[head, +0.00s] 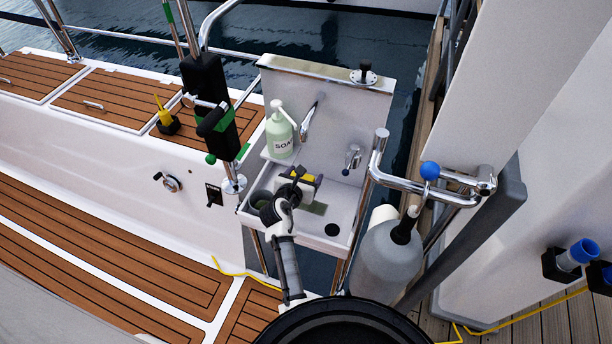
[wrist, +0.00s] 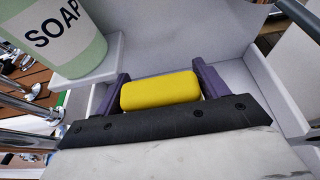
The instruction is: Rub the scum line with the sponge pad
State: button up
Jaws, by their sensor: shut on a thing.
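My gripper (head: 299,186) is over the white sink basin (head: 345,205) in the head view. It is shut on the yellow sponge pad (head: 318,180). In the wrist view the sponge pad (wrist: 160,91) sits between the two purple fingers, its long side across them. A dull greenish strip (head: 314,208) shows on the basin floor just below the gripper and may be the scum line. My gripper and arm hide part of the basin. I cannot tell whether the sponge touches the basin.
A green soap bottle (head: 279,134) stands on a ledge at the basin's back left, close to the gripper in the wrist view. A chrome tap (head: 308,122) and a lever (head: 352,157) are behind. A dark drain (head: 332,229) is at the front right. A chrome rail (head: 405,184) passes on the right.

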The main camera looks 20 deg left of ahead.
aim_at(315, 203)
jog(key=shift+a, duration=0.4)
jog(key=shift+f+b, duration=0.45)
jog(key=shift+b, duration=0.2)
jog(key=f+b, duration=0.4)
jog(key=shift+a, duration=0.25)
jog(key=shift+d+f+b, duration=0.2)
jog(key=shift+f+b, duration=0.35)
jog(key=shift+b, duration=0.2)
jog(key=shift+d+f+b, duration=0.15)
jog(key=shift+f+b, duration=0.15)
jog(key=shift+f, duration=0.65)
jog(key=shift+f, duration=0.55)
jog(key=d+p, duration=0.3)
jog(key=shift+d+r, duration=0.15)
jog(key=shift+d, duration=0.25)
jog(key=shift+d+f, duration=0.15)
jog(key=shift+f, duration=0.05)
